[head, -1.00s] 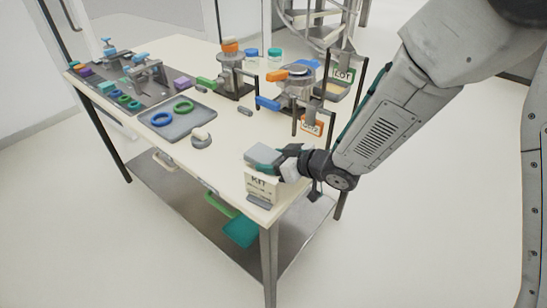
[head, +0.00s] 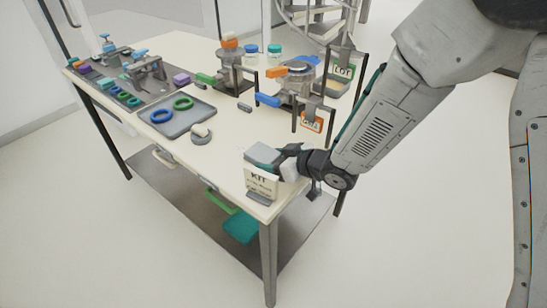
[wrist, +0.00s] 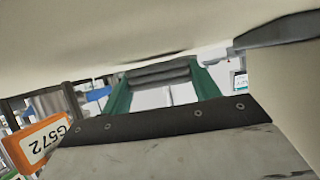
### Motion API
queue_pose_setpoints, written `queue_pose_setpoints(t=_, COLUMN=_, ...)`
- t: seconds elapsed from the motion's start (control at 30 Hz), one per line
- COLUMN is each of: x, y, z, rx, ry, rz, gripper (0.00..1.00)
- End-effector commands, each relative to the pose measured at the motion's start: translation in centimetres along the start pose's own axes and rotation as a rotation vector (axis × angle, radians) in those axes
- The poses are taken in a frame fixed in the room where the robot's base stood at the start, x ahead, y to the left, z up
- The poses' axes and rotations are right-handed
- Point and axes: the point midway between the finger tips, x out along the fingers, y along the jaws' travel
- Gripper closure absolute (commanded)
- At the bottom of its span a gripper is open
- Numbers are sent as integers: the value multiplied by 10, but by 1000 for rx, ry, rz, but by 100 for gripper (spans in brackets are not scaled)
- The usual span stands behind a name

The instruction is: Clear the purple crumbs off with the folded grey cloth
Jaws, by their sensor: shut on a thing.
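My gripper (head: 270,155) is low over the near right corner of the table, just behind the KIT sign. In the wrist view its green fingers (wrist: 160,80) are shut on the folded grey cloth (wrist: 158,70), which shows as stacked grey folds between them. The cloth also shows in the head view (head: 258,153) as a grey patch at the fingertips. The cloth is at or close to the tabletop; I cannot tell whether it touches. I cannot make out any purple crumbs in either view.
The KIT sign (head: 261,184) stands at the table's near edge, close to my gripper. A grey tray (head: 178,122) with blue and green rings and a small round item (head: 201,134) are to the left. An orange-framed sign (head: 311,122) and clamp fixtures (head: 297,85) stand behind.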

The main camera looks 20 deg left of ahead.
Motion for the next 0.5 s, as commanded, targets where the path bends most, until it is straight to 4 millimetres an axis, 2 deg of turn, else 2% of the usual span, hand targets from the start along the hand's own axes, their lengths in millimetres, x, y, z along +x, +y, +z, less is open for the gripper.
queue_pose_setpoints(t=0.5, x=4, y=0, z=6, rx=0, ry=1, rz=0, gripper=73)
